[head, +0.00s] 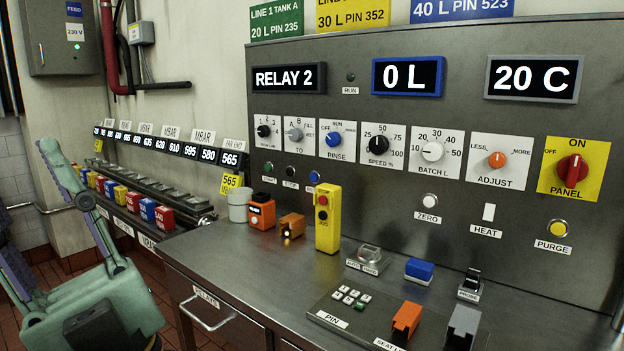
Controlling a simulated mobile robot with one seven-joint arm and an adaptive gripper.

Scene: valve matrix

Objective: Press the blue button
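A small round blue button (314,177) sits on the grey metal panel, below the blue RINSE knob (334,140). It is the rightmost of three small buttons in a row, beside a black button (291,172) and a green button (268,167). A small label is under it, too small to read surely. A blue block on a pale base (419,269) also lies on the desk top; I cannot tell whether it is a button. My arm shows at the lower left, well away from the panel. I cannot make out my gripper in this view.
On the metal desk (240,285), a yellow pendant box (328,219), an orange box (262,211), a smaller orange device (291,227) and a white cup (239,204) stand in front of the small buttons. A rail with coloured blocks runs along the left wall.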

